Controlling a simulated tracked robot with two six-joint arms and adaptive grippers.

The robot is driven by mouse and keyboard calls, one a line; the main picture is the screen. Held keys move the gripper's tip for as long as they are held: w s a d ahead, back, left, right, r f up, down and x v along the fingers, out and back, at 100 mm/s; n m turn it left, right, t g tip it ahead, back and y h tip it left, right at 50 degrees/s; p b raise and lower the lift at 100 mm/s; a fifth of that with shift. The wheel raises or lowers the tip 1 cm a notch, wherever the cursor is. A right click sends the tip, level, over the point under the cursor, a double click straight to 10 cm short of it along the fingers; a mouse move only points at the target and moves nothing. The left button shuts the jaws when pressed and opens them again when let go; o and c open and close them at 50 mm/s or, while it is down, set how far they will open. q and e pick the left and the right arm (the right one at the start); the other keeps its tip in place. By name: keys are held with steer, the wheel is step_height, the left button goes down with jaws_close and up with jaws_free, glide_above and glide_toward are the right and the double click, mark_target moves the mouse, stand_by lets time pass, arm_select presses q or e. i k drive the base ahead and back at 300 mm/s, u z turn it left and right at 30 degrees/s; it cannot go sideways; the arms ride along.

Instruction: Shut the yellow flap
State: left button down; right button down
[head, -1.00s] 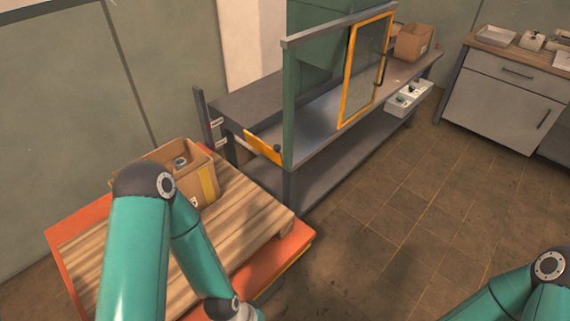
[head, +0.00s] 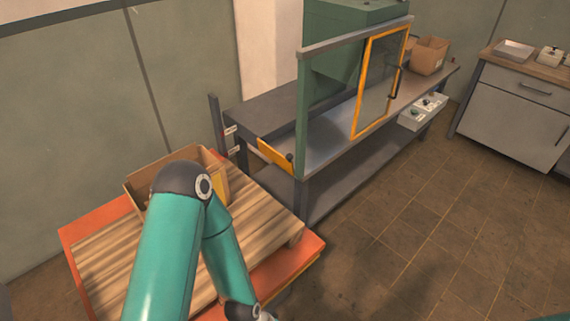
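The yellow flap (head: 275,154) is at the near left end of the grey bench, beside the foot of the green frame post. It slants down to the right and has a dark knob at its right end. It looks tilted outward; its exact angle is hard to tell. My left arm reaches over the wooden pallet, short of the flap, and its gripper is cut off below the bottom edge. My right gripper is out of view; only a sliver of the arm shows at the bottom right corner.
A yellow-framed glass door (head: 381,82) stands on the bench (head: 340,150), with a control box (head: 422,112) at its front edge. A cardboard box (head: 150,180) sits on the pallet (head: 110,254) behind my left arm. A grey cabinet (head: 515,110) stands right. The floor in front is clear.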

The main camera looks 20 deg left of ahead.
mark_target(286, 163)
steer(key=u, duration=0.05)
steer(key=i, duration=1)
steer(key=z, duration=0.1)
